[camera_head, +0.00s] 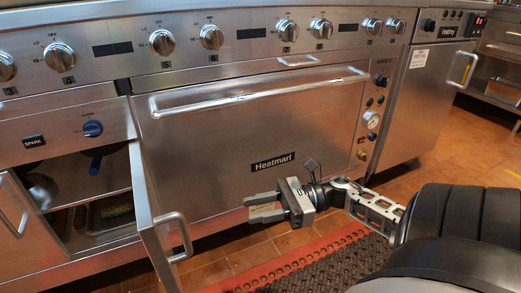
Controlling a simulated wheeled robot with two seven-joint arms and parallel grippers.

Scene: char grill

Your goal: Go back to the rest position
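My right gripper (265,207) is in front of the lower part of the large oven door (255,125), below its "Heatmarl" label. Its two grey fingers point left and stand apart, with nothing seen between them. My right arm (375,207) reaches in from the right edge. My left gripper and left arm do not show in this view.
A cabinet door (158,225) with a metal handle stands open left of my gripper. The open cabinet (95,185) holds dark items. A red-edged black mat (330,265) lies on the tiled floor. Another steel unit (430,95) stands at right.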

